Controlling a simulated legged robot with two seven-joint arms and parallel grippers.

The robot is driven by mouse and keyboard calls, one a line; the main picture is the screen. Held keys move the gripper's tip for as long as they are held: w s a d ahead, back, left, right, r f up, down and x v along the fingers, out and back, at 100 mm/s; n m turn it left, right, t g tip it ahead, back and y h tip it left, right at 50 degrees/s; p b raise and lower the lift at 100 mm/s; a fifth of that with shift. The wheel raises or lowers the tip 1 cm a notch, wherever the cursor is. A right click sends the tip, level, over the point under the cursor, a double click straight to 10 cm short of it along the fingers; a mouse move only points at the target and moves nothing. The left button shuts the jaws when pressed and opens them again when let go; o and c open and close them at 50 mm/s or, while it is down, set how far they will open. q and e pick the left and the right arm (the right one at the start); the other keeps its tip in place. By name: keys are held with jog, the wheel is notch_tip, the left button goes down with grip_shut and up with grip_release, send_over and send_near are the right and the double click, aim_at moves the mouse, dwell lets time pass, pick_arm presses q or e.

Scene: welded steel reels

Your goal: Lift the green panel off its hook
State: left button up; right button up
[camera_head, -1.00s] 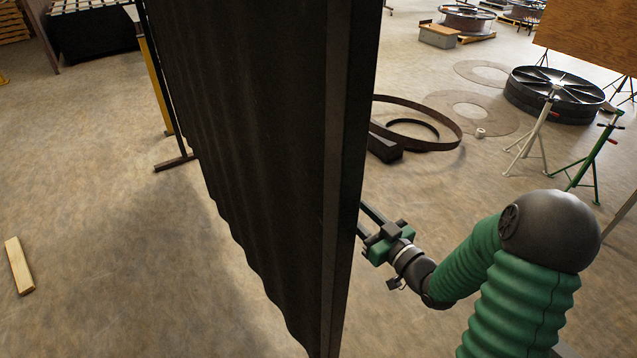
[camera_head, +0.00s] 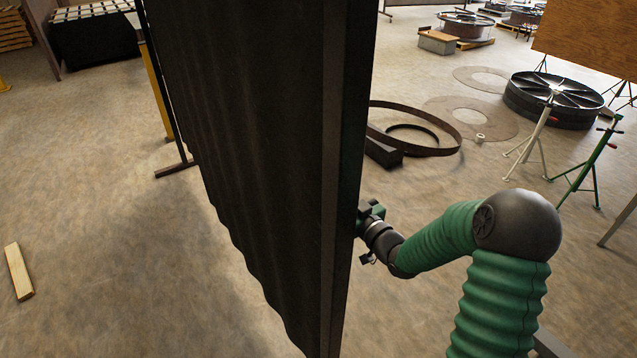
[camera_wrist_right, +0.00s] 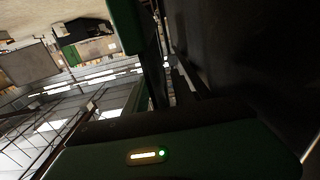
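A tall, dark, rippled panel (camera_head: 240,160) hangs in a dark upright frame (camera_head: 338,200) in the head view. It looks nearly black rather than green, and I see no hook. My right gripper (camera_head: 368,214) is at the right side of the frame's upright, and its fingers are hidden behind the upright. In the right wrist view, a dark surface (camera_wrist_right: 250,60) fills the right side, close to the green gripper body. I cannot tell whether the fingers touch or hold anything. My left gripper is out of view.
A green stand (camera_head: 594,165) and a pale stand (camera_head: 535,140) are at the right. Behind them lies a black reel (camera_head: 553,98). A rusty ring (camera_head: 455,135) lies beyond the frame. A wooden block (camera_head: 18,271) lies on clear floor at the left.

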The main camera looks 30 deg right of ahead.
jog(key=shift+d, duration=0.1)
grip_shut()
jog(key=shift+d+r+p, duration=0.1)
jog(key=shift+r+p, duration=0.3)
jog(key=shift+r, duration=0.2)
jog(key=w+d+p, duration=0.1)
jog(key=d, duration=1.1)
jog(key=shift+r, duration=0.35)
dwell(0.6)
